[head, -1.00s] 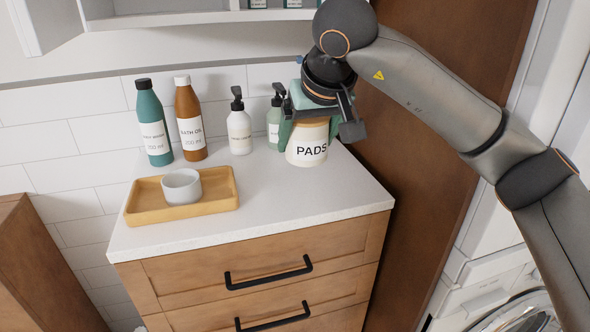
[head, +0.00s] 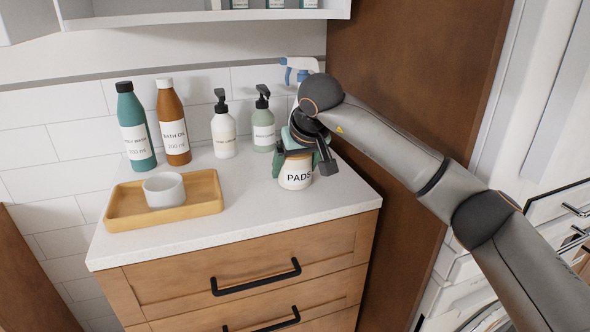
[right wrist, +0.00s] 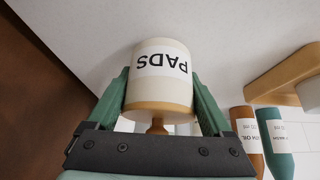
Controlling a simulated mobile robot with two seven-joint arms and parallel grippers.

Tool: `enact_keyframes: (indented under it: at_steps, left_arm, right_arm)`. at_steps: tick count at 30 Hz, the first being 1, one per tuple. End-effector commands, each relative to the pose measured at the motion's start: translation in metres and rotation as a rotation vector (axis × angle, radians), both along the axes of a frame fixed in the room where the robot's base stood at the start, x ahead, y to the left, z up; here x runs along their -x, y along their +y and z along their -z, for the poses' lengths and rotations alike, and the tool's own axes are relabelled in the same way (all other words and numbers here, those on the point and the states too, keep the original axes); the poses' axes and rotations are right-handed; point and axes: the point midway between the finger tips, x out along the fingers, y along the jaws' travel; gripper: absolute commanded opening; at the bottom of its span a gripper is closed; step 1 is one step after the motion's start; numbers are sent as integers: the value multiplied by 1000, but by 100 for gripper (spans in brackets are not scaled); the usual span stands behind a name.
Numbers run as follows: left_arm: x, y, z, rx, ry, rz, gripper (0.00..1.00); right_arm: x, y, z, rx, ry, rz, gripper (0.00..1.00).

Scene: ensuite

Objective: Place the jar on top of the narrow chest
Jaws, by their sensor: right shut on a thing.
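The jar (head: 295,173) is cream-coloured with a "PADS" label and a wooden lid; it also shows upside down in the right wrist view (right wrist: 162,75). My right gripper (head: 293,157) is shut on the jar, with its green fingers on both sides of it in the right wrist view (right wrist: 160,97). My left gripper is not in view.
A yellow tray (head: 212,200) holding a grey cup (head: 164,190) is at left on the chest top. Teal (head: 135,125), brown (head: 172,122), white pump (head: 223,130) and green pump (head: 263,125) bottles stand along the wall. The front right of the top is clear. A brown panel rises at right.

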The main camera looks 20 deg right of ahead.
Motion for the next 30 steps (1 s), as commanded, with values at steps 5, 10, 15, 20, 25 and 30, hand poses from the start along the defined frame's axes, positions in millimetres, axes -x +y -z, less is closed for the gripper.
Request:
enact_keyframes:
  at_steps: [5,10,15,20,25,30]
  left_arm:
    - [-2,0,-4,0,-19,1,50]
    - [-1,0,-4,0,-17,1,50]
    - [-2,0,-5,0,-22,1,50]
    - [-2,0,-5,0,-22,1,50]
    - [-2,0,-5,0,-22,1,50]
    - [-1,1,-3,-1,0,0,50]
  right_arm:
    - [0,0,0,0,-5,0,14]
    - [0,0,1,0,-4,0,14]
    - [0,0,5,0,-1,0,90]
    - [0,0,5,0,-1,0,100]
    - [0,0,4,0,-1,0,100]
    - [6,0,-11,0,-4,0,100]
